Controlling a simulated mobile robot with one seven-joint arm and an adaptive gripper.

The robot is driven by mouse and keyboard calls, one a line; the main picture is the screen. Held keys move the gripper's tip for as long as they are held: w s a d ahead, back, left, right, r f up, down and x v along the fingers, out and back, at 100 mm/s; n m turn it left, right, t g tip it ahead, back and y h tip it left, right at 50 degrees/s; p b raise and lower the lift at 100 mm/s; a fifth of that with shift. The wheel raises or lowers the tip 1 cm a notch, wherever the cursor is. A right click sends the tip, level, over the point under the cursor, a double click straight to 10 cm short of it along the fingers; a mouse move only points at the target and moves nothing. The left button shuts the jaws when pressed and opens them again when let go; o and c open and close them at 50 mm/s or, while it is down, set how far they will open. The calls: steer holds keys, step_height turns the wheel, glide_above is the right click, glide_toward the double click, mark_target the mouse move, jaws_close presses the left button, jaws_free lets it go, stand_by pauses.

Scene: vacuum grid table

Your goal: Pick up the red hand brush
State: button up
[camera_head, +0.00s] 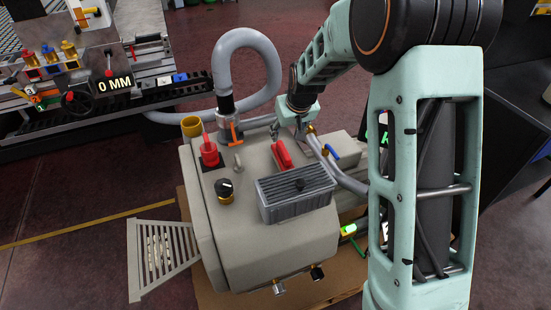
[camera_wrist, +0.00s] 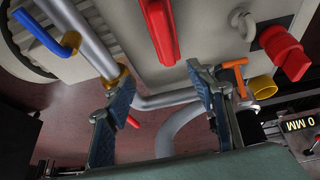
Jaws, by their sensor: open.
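The red hand brush (camera_head: 282,154) lies on top of the beige machine (camera_head: 262,235), just behind a grey ribbed box. In the wrist view, the red hand brush (camera_wrist: 160,30) runs down from the top edge and its upper part is cut off. My gripper (camera_head: 288,135) is above the machine top, close behind the brush. In the wrist view, my gripper (camera_wrist: 160,80) has its two fingers spread wide with nothing between the tips. The near end of the brush lines up with the gap but is apart from the fingers.
A red switch (camera_head: 208,152) and black knob (camera_head: 225,190) stand left of the brush. The grey ribbed box (camera_head: 295,192) sits in front. A pipe with a blue lever (camera_head: 331,151) is at right. An orange lever (camera_head: 234,134) and grey hose (camera_head: 245,38) are behind.

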mark_target(285, 148)
steer(key=shift+s+f+g, duration=0.2)
steer(key=shift+s+f, duration=0.1)
steer(key=shift+f, duration=0.35)
steer(key=shift+s+f+g, duration=0.2)
steer(key=shift+s+f, duration=0.05)
steer(key=shift+f, duration=0.35)
steer(key=b+x, duration=0.1)
steer(key=x, duration=0.4)
steer(key=shift+s+a, duration=0.15)
steer(key=shift+s, duration=0.05)
steer(key=b+x, duration=0.1)
steer(key=x, duration=0.4)
steer(key=shift+a+f+b, duration=0.2)
steer(key=shift+f+b, duration=0.15)
steer(key=shift+f, duration=0.1)
steer(key=shift+r, duration=0.1)
steer(key=c, duration=1.3)
step_height(285, 148, up, 10)
steer(key=shift+p, duration=1.2)
steer(key=shift+c, duration=0.2)
